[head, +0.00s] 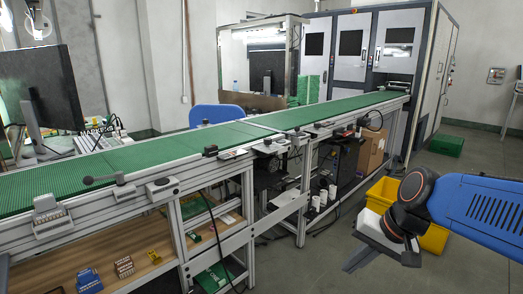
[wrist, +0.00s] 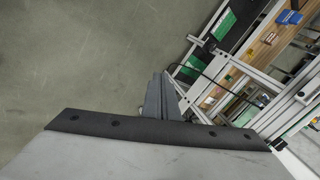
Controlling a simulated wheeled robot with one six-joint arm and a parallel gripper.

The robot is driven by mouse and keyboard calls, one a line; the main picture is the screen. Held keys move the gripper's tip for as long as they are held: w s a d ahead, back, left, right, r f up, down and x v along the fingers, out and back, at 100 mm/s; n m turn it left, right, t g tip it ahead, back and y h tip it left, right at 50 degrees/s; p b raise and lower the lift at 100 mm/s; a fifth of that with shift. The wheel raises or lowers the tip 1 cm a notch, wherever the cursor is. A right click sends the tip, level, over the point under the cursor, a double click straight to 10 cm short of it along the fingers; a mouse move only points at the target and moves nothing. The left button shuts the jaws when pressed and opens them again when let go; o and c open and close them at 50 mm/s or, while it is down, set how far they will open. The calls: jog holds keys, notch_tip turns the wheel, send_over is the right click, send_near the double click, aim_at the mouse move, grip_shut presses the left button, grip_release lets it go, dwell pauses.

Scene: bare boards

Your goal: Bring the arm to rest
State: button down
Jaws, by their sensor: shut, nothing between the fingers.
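My gripper (head: 356,261) is at the lower right of the head view, at the end of my blue arm. It hangs in the air over the floor, in front of a yellow bin. In the wrist view my gripper (wrist: 158,80) shows its two grey fingers close together, with nothing between them. Bare grey floor lies behind the fingers, and the conveyor's frame is to their right. The gripper looks apart from the frame.
A long green conveyor (head: 190,147) runs from the left to a white cabinet machine (head: 350,47). The yellow bin (head: 434,238) stands on the floor partly behind my arm. Cardboard boxes (head: 371,152) sit under the conveyor. Grey floor (head: 310,262) is free before the gripper.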

jog(key=s+d+f+n+t+h, duration=0.1)
jog(key=s+d+n+h, duration=0.3)
jog(key=s+d, duration=0.3)
jog(key=s, duration=0.2)
jog(key=shift+s+d+f, duration=0.25)
jog(key=shift+s+f, duration=0.15)
jog(key=shift+a, duration=0.1)
